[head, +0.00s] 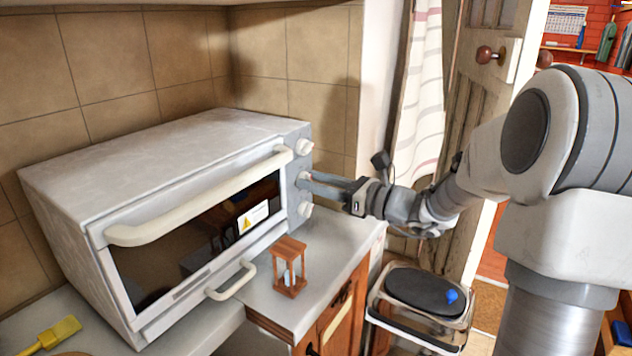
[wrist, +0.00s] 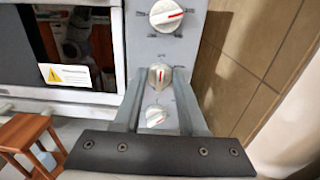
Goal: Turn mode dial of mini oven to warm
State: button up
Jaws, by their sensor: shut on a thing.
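The white mini oven (head: 160,165) stands on the counter with a column of three round dials on its right front panel. My gripper (head: 312,182) reaches in from the right and is shut on the middle dial (wrist: 160,75), one finger on each side. The dial's red mark looks about upright in the wrist view. The upper dial (head: 304,147) is free, with its red mark pointing right in the wrist view (wrist: 166,15). The lower dial (head: 305,210) shows between my fingers in the wrist view (wrist: 155,115). The dial labels are too small to read.
A wooden hourglass (head: 289,267) stands on the counter just before the oven. The oven door handle (head: 200,200) runs left of the dials. A yellow brush (head: 50,337) lies front left. A bin (head: 422,300) stands on the floor below my arm.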

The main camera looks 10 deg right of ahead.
grip_shut()
jog(key=shift+r+p, duration=0.15)
jog(key=shift+p, duration=0.3)
jog(key=m+p, duration=0.1)
jog(key=p, duration=0.2)
jog(key=shift+r+m, duration=0.2)
jog(key=shift+m, duration=0.2)
jog(key=m+p, duration=0.3)
jog(key=p, duration=0.3)
jog(key=shift+r+p, duration=0.1)
jog(key=shift+p, duration=0.3)
jog(key=m+p, duration=0.2)
jog(key=p, duration=0.1)
jog(key=m+p, duration=0.2)
jog(key=p, duration=0.1)
jog(key=f+m+p, duration=0.1)
jog(key=m+p, duration=0.2)
jog(key=p, duration=0.1)
jog(key=shift+w+d, duration=0.1)
